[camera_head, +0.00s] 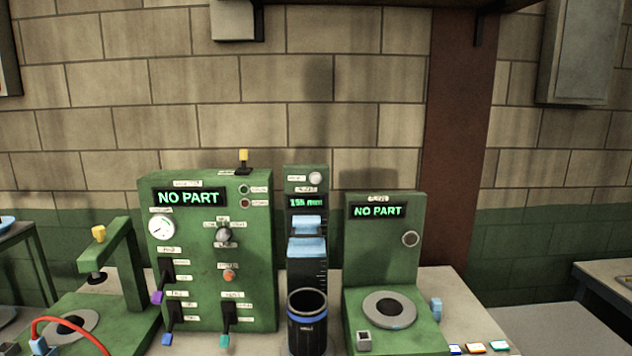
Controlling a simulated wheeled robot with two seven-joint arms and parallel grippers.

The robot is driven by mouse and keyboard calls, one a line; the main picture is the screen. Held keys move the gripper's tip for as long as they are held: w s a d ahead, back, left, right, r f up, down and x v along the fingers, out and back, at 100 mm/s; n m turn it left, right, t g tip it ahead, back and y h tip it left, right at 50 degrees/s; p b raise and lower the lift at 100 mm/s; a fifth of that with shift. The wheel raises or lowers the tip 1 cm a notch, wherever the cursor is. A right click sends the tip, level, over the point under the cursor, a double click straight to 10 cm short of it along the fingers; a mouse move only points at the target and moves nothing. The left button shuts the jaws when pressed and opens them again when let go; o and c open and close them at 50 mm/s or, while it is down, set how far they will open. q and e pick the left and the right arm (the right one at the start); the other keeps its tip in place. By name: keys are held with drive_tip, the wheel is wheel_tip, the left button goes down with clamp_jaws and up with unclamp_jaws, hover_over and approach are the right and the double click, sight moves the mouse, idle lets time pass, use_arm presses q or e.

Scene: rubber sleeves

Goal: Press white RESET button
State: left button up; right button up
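A small round white button (315,178) sits at the top of the narrow green middle unit (290,188), right of a small white label too small to read. It may be the RESET button. The unit's display (306,202) reads about "155 mm". Neither gripper nor arm is in view, so nothing touches the buttons.
A black cylinder with a blue band (307,325) stands before the middle unit. The left green machine (205,270) has levers and a "NO PART" display. A green press with a yellow knob (98,233) is at left. Colored tiles (475,348) lie at right.

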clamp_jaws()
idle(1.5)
